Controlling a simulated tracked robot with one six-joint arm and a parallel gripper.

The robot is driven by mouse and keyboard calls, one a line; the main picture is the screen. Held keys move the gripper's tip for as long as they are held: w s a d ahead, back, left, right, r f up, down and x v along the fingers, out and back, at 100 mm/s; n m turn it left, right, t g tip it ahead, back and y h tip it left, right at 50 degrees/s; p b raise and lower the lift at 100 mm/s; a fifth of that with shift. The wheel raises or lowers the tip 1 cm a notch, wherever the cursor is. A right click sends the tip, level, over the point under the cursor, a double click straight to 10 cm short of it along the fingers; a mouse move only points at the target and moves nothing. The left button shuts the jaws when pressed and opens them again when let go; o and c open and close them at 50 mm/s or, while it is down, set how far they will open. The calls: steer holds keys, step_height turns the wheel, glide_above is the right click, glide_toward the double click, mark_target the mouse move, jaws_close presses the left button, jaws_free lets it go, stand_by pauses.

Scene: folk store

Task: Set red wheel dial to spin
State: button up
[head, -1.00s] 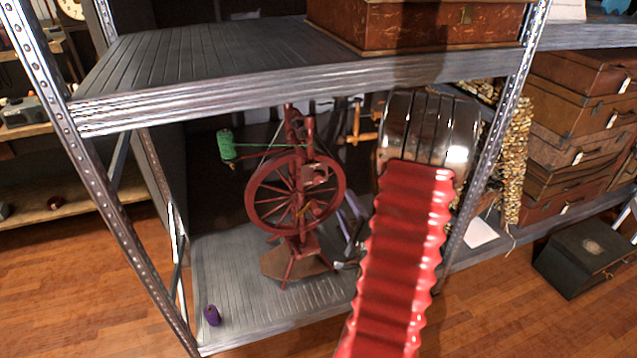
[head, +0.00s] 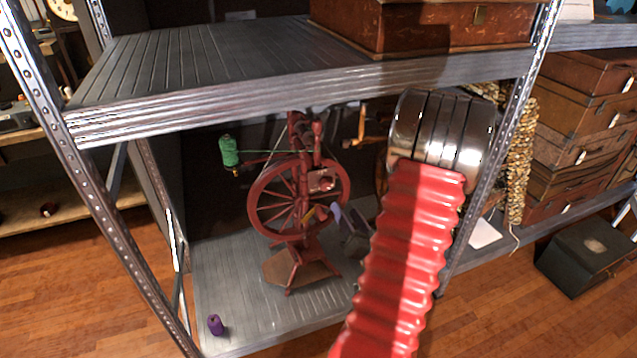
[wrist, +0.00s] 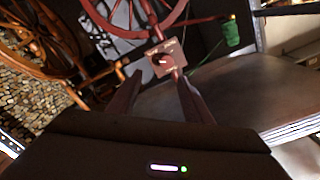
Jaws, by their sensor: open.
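The red spinning wheel (head: 299,196) stands upright on the lower shelf in the head view. A small square plate with a round dial (head: 323,182) sits at the right of its wheel. In the wrist view the dial (wrist: 162,61) is a dark red knob with a pale mark on a pinkish plate. My gripper (wrist: 158,82) is open and empty. Its two dark fingers point towards the dial, which shows just beyond and between the tips, apparently apart from them. In the head view my gripper is partly hidden behind my red arm. The dial's setting label is too small to read.
The upper shelf (head: 200,60) holds a brown case (head: 420,28) above the wheel. A metal post (head: 500,160) stands right of my arm. The lower shelf's front left is mostly clear.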

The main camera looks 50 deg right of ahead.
mark_target(326, 188)
steer(key=n, duration=0.4)
steer(key=w+n, duration=0.1)
steer(key=shift+a+n, duration=0.4)
steer(key=x, duration=1.4)
steer(key=shift+a, duration=0.2)
steer(key=shift+c, duration=0.4)
steer(key=c, duration=1)
